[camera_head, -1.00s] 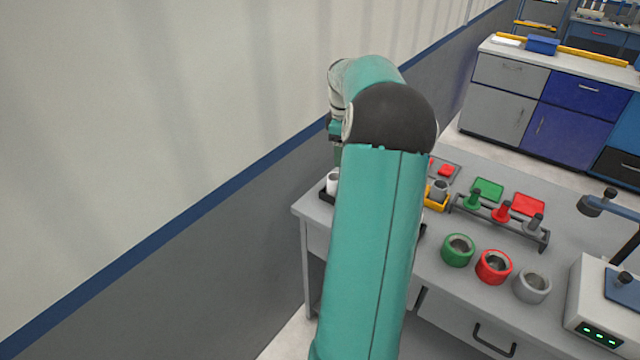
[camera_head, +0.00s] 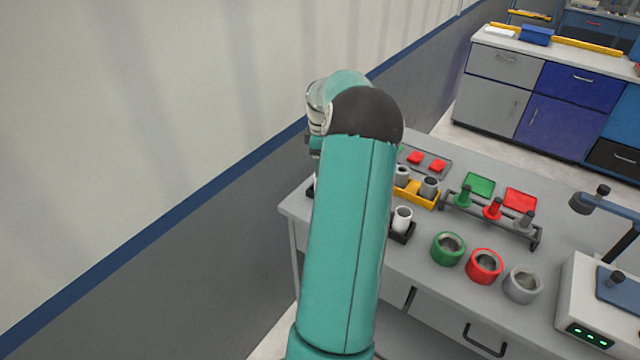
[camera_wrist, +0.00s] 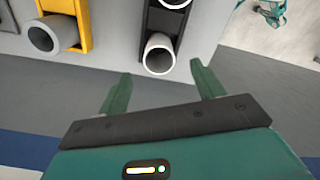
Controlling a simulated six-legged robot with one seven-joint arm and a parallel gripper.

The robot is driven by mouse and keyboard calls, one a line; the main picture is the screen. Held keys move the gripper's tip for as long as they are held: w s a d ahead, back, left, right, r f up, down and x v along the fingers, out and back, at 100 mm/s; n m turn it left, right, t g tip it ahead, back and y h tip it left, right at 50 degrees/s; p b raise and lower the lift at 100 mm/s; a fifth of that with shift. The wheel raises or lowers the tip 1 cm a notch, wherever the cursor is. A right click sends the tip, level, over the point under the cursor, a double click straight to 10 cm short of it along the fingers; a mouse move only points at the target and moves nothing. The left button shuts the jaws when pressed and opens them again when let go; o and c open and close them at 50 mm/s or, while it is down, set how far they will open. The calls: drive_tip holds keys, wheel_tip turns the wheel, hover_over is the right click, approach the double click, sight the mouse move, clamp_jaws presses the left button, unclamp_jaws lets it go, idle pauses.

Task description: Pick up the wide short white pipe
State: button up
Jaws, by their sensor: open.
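A white pipe (camera_wrist: 158,55) with an open round end sits in a black holder (camera_wrist: 181,22) in the wrist view. Another white piece (camera_wrist: 174,3) shows partly at the top edge of that view. In the head view one white pipe (camera_head: 402,218) stands upright in a black tray (camera_head: 404,235), just right of my arm. I cannot tell which of these is the wide short one. My gripper (camera_wrist: 160,68) is open and empty, its fingertips on either side of the pipe's near end in the picture, seemingly short of it. My arm hides the gripper in the head view.
A yellow holder (camera_head: 426,199) with grey pipes stands behind the white pipe; a grey pipe (camera_wrist: 46,36) shows in the wrist view. Green (camera_head: 448,249), red (camera_head: 485,266) and grey (camera_head: 523,284) rings stand to the right. The wall (camera_head: 130,130) is close on the left.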

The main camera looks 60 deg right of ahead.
wheel_tip(320, 180, down, 8)
drive_tip(key=shift+r, duration=0.1)
drive_tip(key=c, duration=1.1)
